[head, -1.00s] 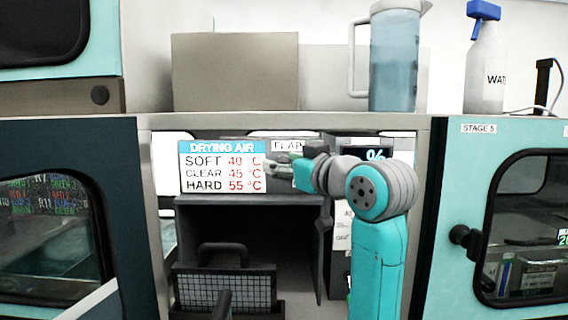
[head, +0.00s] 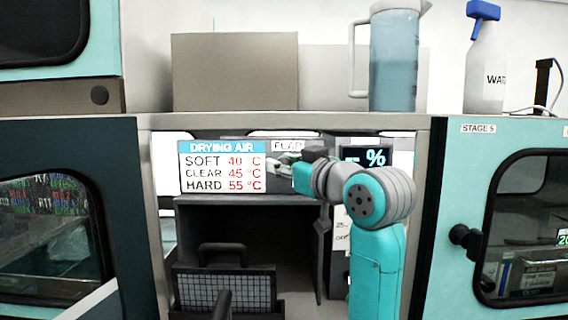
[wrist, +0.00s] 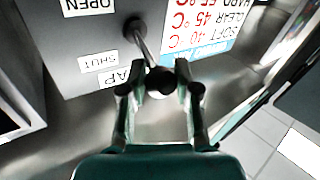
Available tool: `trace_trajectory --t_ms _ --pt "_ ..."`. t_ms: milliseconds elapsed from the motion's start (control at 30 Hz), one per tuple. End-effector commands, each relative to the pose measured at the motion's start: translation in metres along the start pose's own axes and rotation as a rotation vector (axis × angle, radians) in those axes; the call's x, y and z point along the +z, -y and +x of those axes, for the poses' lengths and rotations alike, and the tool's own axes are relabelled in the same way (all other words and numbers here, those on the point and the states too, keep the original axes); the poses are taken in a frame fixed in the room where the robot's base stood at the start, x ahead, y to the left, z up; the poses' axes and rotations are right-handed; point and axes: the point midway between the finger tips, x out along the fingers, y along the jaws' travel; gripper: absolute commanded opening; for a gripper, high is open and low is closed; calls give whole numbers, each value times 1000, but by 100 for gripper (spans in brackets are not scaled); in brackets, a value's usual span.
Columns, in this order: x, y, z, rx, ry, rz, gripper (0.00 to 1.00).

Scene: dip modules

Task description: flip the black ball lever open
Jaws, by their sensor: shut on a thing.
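The black ball (wrist: 160,81) of the lever sits between my fingertips in the wrist view. Its metal rod (wrist: 146,50) runs from a dark pivot on the grey panel to the ball. My gripper (wrist: 160,88) is shut on the ball, with one finger on each side. In the head view my gripper (head: 284,167) is at the panel, just right of the drying air sign. The ball cannot be made out there. The OPEN label (wrist: 88,5) and the SHUT label (wrist: 98,62) appear upside down in the wrist view, left of the lever.
The drying air sign (head: 221,167) is beside the lever. A dark open bay (head: 270,240) with a mesh basket (head: 224,288) lies below. A pitcher (head: 394,60) and a spray bottle (head: 484,65) stand on the shelf above. The stage 5 door (head: 500,220) is at the right.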

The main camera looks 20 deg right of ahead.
Motion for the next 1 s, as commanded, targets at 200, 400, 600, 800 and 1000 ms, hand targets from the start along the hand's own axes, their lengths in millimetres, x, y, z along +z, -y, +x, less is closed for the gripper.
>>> trace_trajectory --t_ms 200,400,600,800,1000 --pt "11 4 -2 12 -98 -66 0" --pt "21 7 -4 31 -226 -154 0" --pt "30 9 -5 47 -345 -234 0" --pt "35 9 -5 59 -430 -293 0" --pt "38 10 -5 65 -478 -325 0"
